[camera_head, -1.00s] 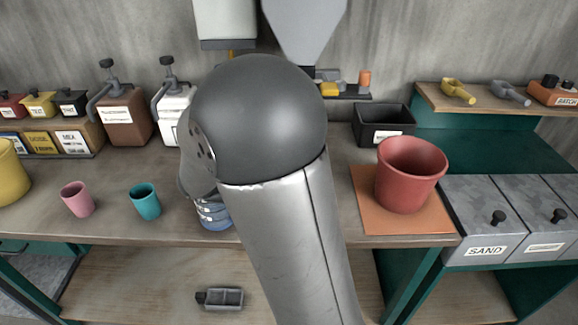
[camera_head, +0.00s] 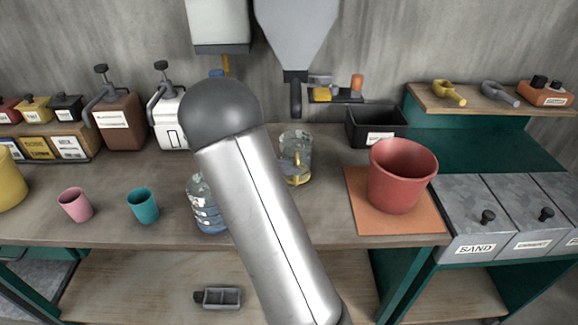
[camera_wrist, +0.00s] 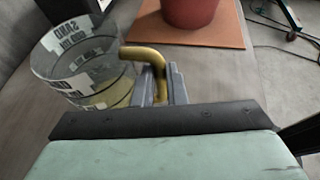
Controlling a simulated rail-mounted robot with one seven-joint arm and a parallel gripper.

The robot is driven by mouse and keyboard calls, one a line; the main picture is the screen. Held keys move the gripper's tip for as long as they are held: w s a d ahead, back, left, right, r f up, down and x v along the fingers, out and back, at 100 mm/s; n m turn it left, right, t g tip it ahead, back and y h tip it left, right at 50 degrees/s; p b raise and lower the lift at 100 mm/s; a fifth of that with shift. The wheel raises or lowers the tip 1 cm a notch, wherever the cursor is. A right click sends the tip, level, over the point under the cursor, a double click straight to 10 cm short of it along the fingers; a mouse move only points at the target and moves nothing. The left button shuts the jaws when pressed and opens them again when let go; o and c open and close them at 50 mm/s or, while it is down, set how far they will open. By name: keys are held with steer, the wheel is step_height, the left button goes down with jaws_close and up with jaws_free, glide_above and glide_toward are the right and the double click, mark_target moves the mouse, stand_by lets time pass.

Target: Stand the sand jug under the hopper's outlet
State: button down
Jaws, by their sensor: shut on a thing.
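The sand jug (camera_head: 302,143) is a clear cylinder with a yellow handle. In the head view it is upright at the back of the bench, below the hopper (camera_head: 296,30) and its dark outlet (camera_head: 296,98), with a gap between outlet and rim. I cannot tell whether its base touches the bench. In the wrist view the jug (camera_wrist: 62,68) is at left, with SAND lettering on its wall and some yellowish content low down. My gripper (camera_wrist: 163,84) is shut on the yellow handle (camera_wrist: 145,54). My arm hides the gripper in the head view.
A blue-banded clear jug (camera_head: 204,212) stands beside my arm. A red pot (camera_head: 402,178) sits on an orange mat (camera_head: 357,210) at right. A black bin (camera_head: 376,127) is behind it. Teal (camera_head: 143,206) and pink (camera_head: 76,206) cups stand at left, with free bench around them.

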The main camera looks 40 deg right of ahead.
steer(key=shift+f, duration=0.15)
steer(key=c, duration=1.5)
jaws_free()
steer(key=shift+o, duration=0.2)
steer(key=b+v, duration=0.1)
steer(key=v, duration=0.6)
steer(key=shift+a+r, duration=0.2)
steer(key=shift+a, duration=0.05)
